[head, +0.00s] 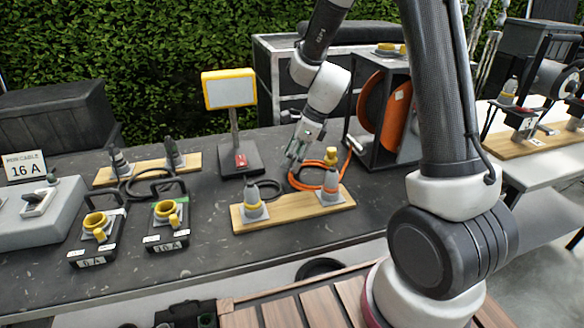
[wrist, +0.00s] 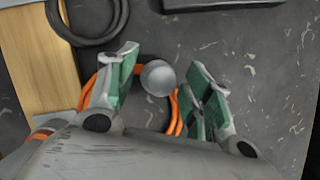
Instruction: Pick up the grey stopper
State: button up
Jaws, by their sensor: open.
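A round grey piece, which looks like the grey stopper (wrist: 158,77), shows in the wrist view between my fingers, with a loop of orange cable (wrist: 174,112) around it. My gripper (wrist: 164,62) is open, with one green-padded finger on each side of the stopper and no visible contact. How far the fingertips are above the stopper I cannot tell. In the head view my gripper (head: 297,158) points down over the dark table beside the orange cable (head: 300,182). There I cannot make out the stopper, which is probably hidden by the fingers.
A wooden board (head: 292,211) with two grey plugs stands in front of the gripper. A screen on a stand (head: 236,122) is to the left, an orange cable reel (head: 396,117) to the right. A black cable coil (wrist: 86,38) lies near the board.

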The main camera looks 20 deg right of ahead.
jog(key=shift+c, duration=0.4)
jog(key=c, duration=0.8)
